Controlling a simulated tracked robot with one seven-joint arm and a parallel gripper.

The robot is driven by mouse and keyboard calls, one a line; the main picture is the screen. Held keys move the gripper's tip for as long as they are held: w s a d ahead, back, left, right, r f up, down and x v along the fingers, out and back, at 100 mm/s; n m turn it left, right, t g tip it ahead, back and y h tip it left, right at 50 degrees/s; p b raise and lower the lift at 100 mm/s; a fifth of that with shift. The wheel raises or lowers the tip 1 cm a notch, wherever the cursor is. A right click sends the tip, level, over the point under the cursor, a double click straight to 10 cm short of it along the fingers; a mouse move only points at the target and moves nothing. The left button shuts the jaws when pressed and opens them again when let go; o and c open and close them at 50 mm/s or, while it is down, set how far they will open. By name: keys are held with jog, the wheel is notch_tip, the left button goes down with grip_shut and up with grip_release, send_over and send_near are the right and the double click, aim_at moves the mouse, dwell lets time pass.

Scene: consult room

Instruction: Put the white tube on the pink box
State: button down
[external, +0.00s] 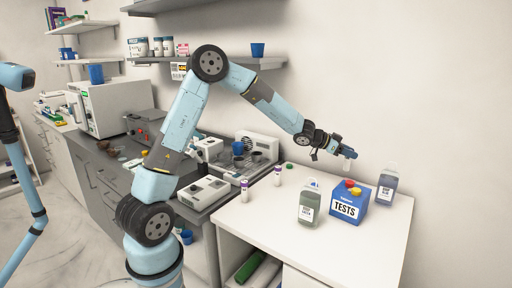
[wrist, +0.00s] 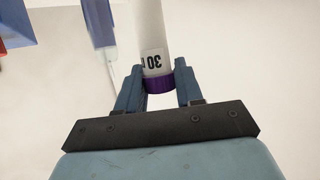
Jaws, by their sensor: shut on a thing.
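My gripper (external: 347,154) is shut on a white tube (wrist: 151,40), held in the air above the white table. In the wrist view the tube lies between my two fingers (wrist: 160,88), with its purple cap towards my palm and a "30" label. In the external view the tube (external: 347,165) is small and pale below the fingers. The only box I make out on the table is blue, marked TESTS (external: 348,208), with red and yellow caps on top. It stands below my gripper, apart from the tube. I see no pink box on the table.
A green-grey bottle (external: 309,205) stands left of the blue box and a blue-grey bottle (external: 386,187) right of it. Two purple-capped tubes (external: 244,191) (external: 278,176) stand at the table's left. The front middle of the table (external: 270,228) is clear.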

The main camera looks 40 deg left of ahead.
jog(key=shift+w+d+f, duration=0.2)
jog(key=shift+w+f, duration=0.15)
jog(key=shift+f, duration=0.65)
jog(key=shift+w+d+f, duration=0.15)
jog(key=shift+w+f, duration=0.25)
jog(key=shift+f, duration=0.55)
jog(key=shift+w+d+f, duration=0.2)
jog(key=shift+w+f, duration=0.15)
jog(key=shift+f, duration=0.65)
jog(key=shift+f, duration=0.1)
jog(key=c, duration=0.7)
grip_release()
